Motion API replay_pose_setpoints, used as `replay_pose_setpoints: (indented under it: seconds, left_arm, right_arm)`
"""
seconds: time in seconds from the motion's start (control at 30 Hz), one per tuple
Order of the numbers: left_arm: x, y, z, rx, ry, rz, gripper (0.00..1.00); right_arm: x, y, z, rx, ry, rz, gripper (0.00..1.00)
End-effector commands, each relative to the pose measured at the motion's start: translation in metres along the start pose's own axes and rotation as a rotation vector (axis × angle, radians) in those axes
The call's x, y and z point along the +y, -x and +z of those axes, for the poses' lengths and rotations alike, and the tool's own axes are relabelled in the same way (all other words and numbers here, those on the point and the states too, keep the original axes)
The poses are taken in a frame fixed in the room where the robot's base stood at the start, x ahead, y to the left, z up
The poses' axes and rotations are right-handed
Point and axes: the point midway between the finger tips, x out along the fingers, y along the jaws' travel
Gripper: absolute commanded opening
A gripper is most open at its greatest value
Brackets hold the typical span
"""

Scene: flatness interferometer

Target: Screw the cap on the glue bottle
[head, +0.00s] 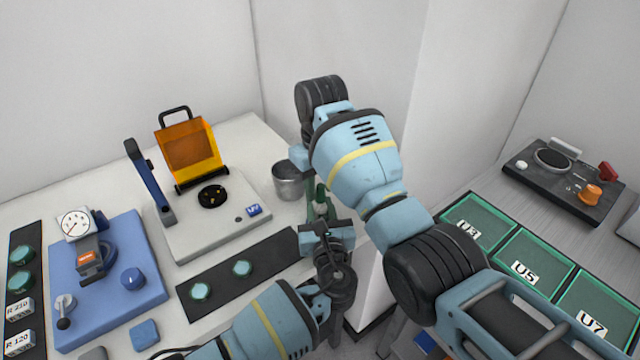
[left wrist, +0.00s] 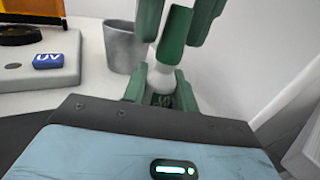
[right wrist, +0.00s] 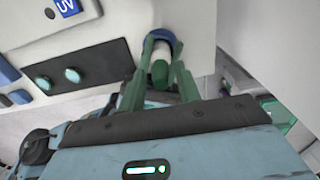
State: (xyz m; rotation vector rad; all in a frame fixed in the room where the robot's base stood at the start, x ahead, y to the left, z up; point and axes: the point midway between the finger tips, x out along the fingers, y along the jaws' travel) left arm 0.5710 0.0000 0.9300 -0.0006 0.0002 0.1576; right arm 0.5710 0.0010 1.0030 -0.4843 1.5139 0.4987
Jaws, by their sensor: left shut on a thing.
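The white glue bottle (left wrist: 163,77) stands between the green fingers of my left gripper (left wrist: 158,96), which is shut on it. In the head view, my left gripper (head: 327,236) is at the lower middle. A green piece (left wrist: 176,36), which may be the cap, sits directly above the white part. My right gripper (left wrist: 181,22) comes down from above with a green finger on either side of this piece. In the right wrist view, my right gripper (right wrist: 161,70) has its fingers around a white and green part. Whether they press on it, and the cap's seating, cannot be told.
A grey metal cup (head: 288,181) stands close behind the grippers. A UV stage (head: 215,225) with an orange shield (head: 190,150) is to the left. Green labelled trays (head: 478,222) lie on the right bench. My two arms are close together.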

Motion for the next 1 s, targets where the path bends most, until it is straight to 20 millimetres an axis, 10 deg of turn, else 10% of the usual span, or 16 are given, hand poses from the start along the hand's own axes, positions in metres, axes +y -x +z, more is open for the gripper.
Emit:
replay_pose_setpoints:
  seconds: [0.47,1.0]
  left_arm:
    - [0.0,0.0,-0.001,0.002,0.0,0.001,0.0]
    - [0.001,0.0,-0.001,0.001,0.0,0.001,0.0]
  right_arm:
    - [0.0,0.001,0.0,0.0,0.079,0.0,0.38]
    - [0.0,0.025,0.006,-0.021,0.968,-0.021,0.38]
